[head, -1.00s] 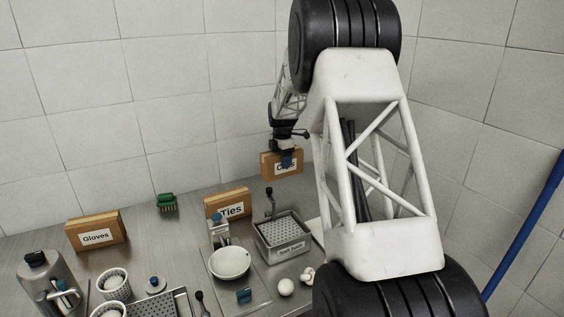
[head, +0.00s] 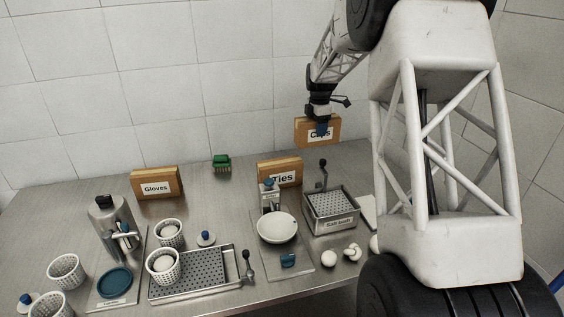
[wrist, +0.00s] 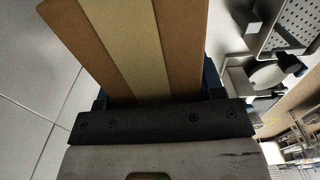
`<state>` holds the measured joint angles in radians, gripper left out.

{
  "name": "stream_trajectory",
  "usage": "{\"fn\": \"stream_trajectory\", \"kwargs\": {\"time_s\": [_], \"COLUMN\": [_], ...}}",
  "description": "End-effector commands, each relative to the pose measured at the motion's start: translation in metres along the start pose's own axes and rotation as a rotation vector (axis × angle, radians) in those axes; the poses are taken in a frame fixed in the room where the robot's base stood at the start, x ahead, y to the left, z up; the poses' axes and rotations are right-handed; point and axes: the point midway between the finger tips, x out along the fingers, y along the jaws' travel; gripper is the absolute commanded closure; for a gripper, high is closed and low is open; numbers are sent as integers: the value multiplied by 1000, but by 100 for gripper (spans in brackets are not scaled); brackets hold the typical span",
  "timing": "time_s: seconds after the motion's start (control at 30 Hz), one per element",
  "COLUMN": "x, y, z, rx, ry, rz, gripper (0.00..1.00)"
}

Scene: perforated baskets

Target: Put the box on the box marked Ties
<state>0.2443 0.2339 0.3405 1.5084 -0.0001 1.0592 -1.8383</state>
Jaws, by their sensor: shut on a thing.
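My gripper (head: 321,129) is shut on a brown cardboard box labelled Caps (head: 332,137), its label partly covered by the blue fingers. In the head view the box is upright near the back wall, and it appears to be held above the table. In the wrist view the held box (wrist: 140,45) fills the upper middle, with a pale tape strip along it. The box marked Ties (head: 293,166) stands on the table, to the left of and lower than the held box. A small dispenser partly covers its front.
A box marked Gloves (head: 141,184) and a green brush (head: 221,162) stand at the back left. A perforated metal basket (head: 313,222) with a lever is right of the Ties box. A white bowl (head: 262,230), white balls, cups and a perforated tray (head: 155,294) are in front.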

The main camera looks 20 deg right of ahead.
Motion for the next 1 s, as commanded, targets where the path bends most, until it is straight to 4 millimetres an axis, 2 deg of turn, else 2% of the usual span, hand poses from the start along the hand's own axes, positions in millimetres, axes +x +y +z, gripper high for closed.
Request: {"fn": "stream_trajectory", "kwargs": {"time_s": [0.03, 0.1, 0.3, 0.5, 0.7, 1.0], "x": [-9, -18, -42, -58, -65, -65], "y": [-1, -4, -15, -26, -31, -32], "z": [-18, -39, -97, -135, -150, -152], "rx": [-4, 0, 10, 18, 22, 23], "ry": [-1, -1, -1, 0, 0, 0], "rz": [3, 3, 3, 1, 1, 1], "gripper": [74, 74, 74, 74, 74, 74]}}
